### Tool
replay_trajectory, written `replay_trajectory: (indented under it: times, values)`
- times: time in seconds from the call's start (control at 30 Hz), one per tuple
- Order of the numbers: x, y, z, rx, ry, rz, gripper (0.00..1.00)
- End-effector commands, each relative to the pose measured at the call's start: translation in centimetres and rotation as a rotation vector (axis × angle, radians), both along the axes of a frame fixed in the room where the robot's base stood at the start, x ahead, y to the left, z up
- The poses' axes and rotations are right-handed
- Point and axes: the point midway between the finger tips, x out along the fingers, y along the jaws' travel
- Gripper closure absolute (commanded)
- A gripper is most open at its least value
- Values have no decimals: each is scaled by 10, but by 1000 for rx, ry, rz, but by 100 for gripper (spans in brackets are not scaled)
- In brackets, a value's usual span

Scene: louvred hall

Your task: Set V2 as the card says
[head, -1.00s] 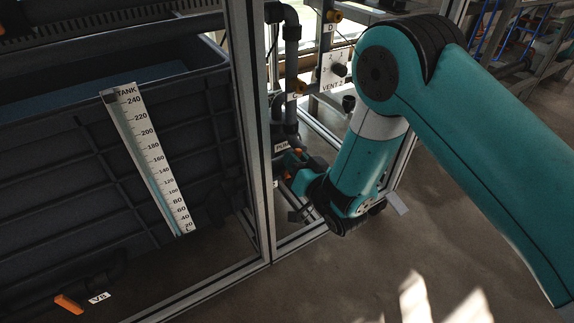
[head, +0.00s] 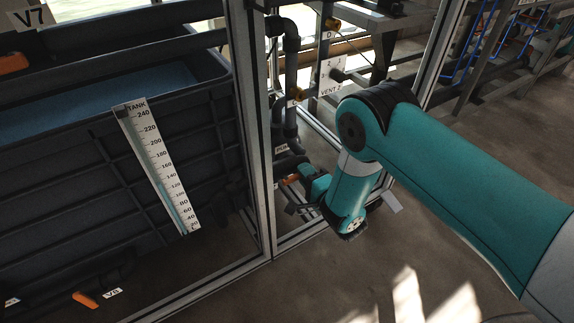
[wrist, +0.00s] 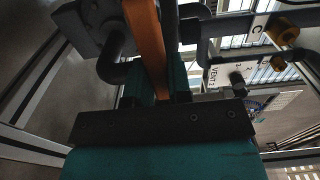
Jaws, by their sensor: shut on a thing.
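An orange lever handle (wrist: 147,45) runs up between the fingers of my gripper (wrist: 160,92) in the wrist view. My gripper is shut on it. In the head view my gripper (head: 300,186) is low behind the frame post, at the pipework, with a bit of the orange handle (head: 290,179) showing beside it. No V2 tag is readable at this handle, so I cannot tell which valve it is. No card with a readable V2 setting shows. A white plate marked VENT (head: 331,77) hangs on the pipework above; it also shows in the wrist view (wrist: 228,74).
A dark tank (head: 60,200) with a level scale (head: 158,170) stands at left. A V7 tag (head: 30,17) with an orange handle (head: 12,63) is at top left. Another orange handle (head: 85,299) is at lower left. A metal post (head: 250,120) stands beside my gripper. Floor at right is clear.

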Motion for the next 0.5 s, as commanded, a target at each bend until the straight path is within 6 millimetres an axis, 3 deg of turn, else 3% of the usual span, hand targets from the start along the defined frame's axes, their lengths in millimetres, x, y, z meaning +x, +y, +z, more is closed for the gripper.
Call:
replay_trajectory:
  times: [0.07, 0.1, 0.2, 0.5]
  values:
    - [-1, 0, -2, -1, 7, 0, 100]
    - [-1, 0, -2, -2, 6, 0, 72]
    - [-1, 0, -2, -1, 4, 0, 51]
    - [-3, -1, 0, 0, 4, 0, 51]
